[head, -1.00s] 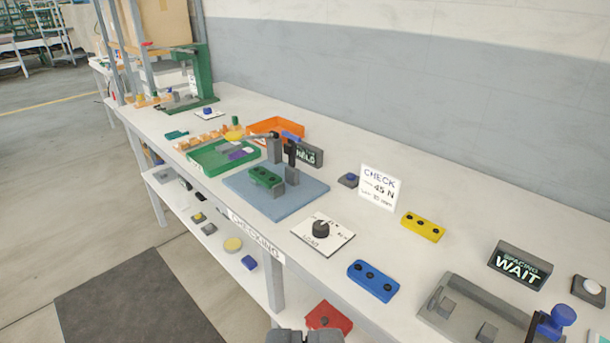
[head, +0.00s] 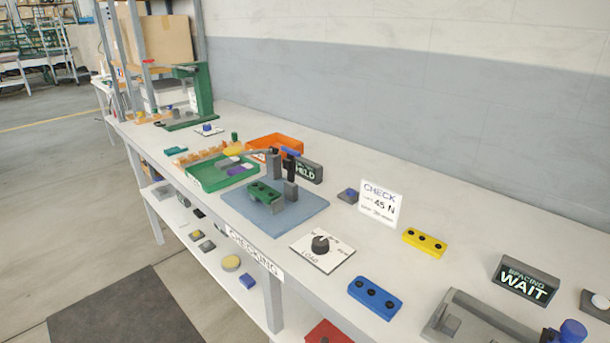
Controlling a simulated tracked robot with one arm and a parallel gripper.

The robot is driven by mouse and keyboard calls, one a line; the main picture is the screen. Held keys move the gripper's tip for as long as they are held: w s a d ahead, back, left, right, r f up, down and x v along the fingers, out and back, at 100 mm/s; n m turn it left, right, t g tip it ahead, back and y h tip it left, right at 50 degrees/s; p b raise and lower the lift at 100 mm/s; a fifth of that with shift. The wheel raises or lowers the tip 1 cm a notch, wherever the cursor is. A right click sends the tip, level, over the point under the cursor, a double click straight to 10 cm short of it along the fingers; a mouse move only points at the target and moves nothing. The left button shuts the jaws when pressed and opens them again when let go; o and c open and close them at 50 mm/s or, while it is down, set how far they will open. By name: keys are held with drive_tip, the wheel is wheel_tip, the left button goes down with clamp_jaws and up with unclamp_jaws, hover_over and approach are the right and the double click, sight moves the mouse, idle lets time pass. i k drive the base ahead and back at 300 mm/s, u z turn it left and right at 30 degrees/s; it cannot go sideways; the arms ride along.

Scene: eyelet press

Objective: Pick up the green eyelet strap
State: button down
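The green eyelet strap (head: 262,192) is a small green block with dark round eyelets on top. It lies on the blue-grey plate (head: 300,213) of the checking station, near the middle of the picture. A dark upright clamp with a blue handle (head: 290,152) stands beside its right end. I cannot tell whether the clamp touches the strap. A sign behind it reads HELD (head: 307,171). My gripper does not show in the current view.
A LOAD dial (head: 320,244), blue strap (head: 375,297) and yellow strap (head: 425,242) lie on the bench to the right. A CHECK card (head: 380,203) stands behind. A green tray (head: 205,185) and orange tray (head: 270,143) lie left of and behind the plate. A WAIT sign (head: 526,279) stands at right.

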sight(262, 192)
drive_tip(key=u, duration=0.1)
drive_tip(key=i, duration=1.8)
drive_tip(key=z, duration=0.35)
